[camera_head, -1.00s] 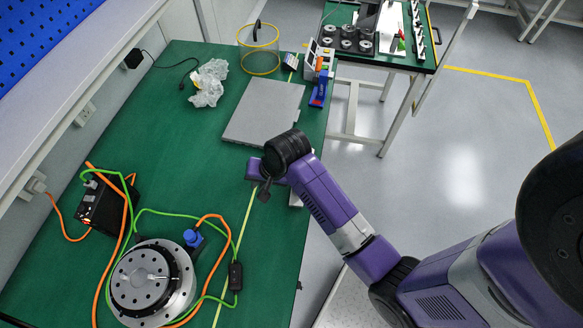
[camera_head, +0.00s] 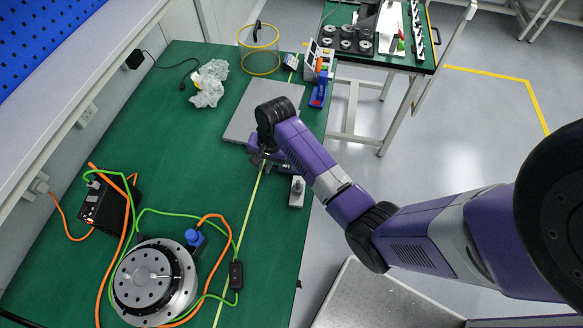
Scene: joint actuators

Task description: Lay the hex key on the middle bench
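I cannot make out a hex key anywhere in the head view. A long green-topped bench (camera_head: 150,190) fills the left and centre; the view does not show for certain whether it is the middle bench. My gripper (camera_head: 259,160) hangs over this bench, near the front edge of the flat grey plate (camera_head: 247,124). Its fingers are small, dark and partly hidden by my wrist, so I cannot tell whether they are open or hold anything.
A small grey block (camera_head: 297,191) and a dark item (camera_head: 284,169) lie near the bench's right edge. A round metal actuator (camera_head: 155,280) with orange and green cables stands at the front left. A wire-rimmed clear bin (camera_head: 259,52) and crumpled plastic (camera_head: 209,84) are farther back. Green bench-top is bare left of my gripper.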

